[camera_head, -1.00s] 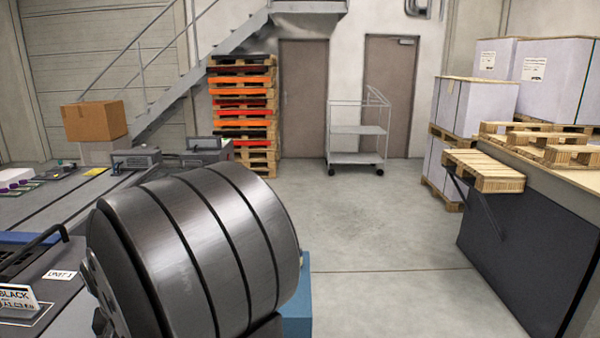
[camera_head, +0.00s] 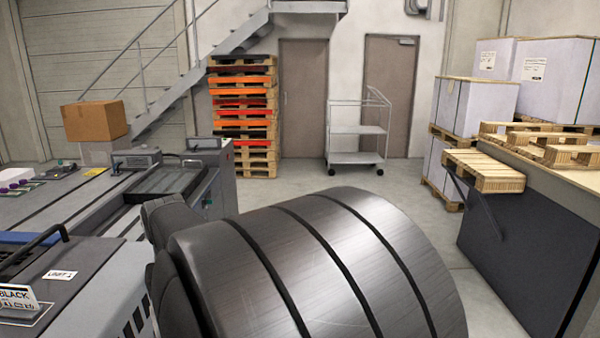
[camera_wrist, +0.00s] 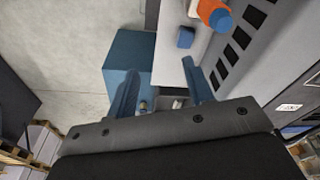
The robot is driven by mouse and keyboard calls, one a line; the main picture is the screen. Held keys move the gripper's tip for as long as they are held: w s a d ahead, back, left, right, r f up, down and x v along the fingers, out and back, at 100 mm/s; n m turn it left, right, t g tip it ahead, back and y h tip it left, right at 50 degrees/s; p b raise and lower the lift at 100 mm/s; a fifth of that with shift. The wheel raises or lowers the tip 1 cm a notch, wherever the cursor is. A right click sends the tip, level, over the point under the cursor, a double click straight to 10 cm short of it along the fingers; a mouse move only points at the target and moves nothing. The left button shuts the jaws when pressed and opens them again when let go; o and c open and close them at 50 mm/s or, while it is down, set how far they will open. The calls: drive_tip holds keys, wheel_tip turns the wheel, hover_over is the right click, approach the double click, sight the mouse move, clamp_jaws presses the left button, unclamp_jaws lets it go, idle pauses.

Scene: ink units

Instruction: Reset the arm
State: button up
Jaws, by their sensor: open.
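My gripper (camera_wrist: 160,66) shows in the wrist view with its two blue fingers spread apart and nothing held between them. It is above a blue box (camera_wrist: 128,48) on the floor and beside a grey machine side with dark slots (camera_wrist: 238,38). In the head view a large banded metal link of my arm (camera_head: 320,270) fills the lower middle. My gripper is out of sight there.
In the wrist view an orange item with a blue cap (camera_wrist: 212,14) and a small blue block (camera_wrist: 185,37) sit on a light ledge. In the head view the "Unit 1" machine (camera_head: 85,285) stands left, a pallet bench (camera_head: 520,250) right.

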drive_tip(key=w+a+r+n, duration=0.1)
drive_tip(key=w+a+r, duration=0.2)
drive_tip(key=a, duration=0.7)
drive_tip(key=s+a+n, duration=0.2)
drive_tip(key=s+a, duration=0.1)
drive_tip(key=a, duration=1.1)
drive_tip(key=s+a+n, duration=0.2)
drive_tip(key=s+a, duration=0.1)
drive_tip(key=a, duration=1.1)
drive_tip(key=shift+s+a+y, duration=0.25)
drive_tip(key=shift+a+y, duration=0.05)
drive_tip(key=shift+a, duration=0.1)
drive_tip(key=shift+f, duration=0.1)
